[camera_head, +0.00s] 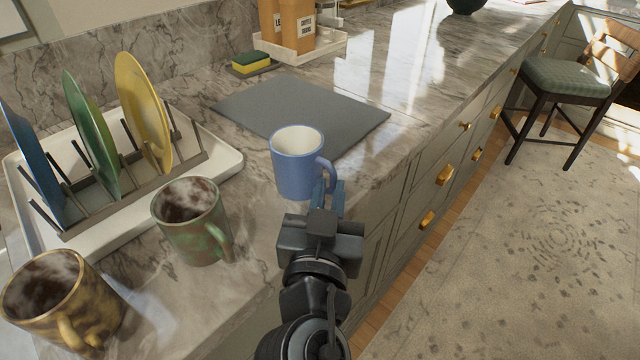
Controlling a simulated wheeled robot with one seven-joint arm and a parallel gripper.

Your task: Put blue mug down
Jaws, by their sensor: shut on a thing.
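The blue mug (296,165) is upright near the front edge of the marble counter (375,95), its handle on the right. It overlaps the near corner of the grey mat in the picture. I cannot tell whether its base touches the counter or hangs a little above it. My gripper (328,192) is shut on the mug's handle, and the fingers hide part of it.
A green mug (188,225) and a yellow-brown mug (58,300) stand to the left. A white tray (225,160) holds a rack with several plates. The grey mat (300,108) lies flat and empty behind the blue mug. A sponge (251,61) lies farther back.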

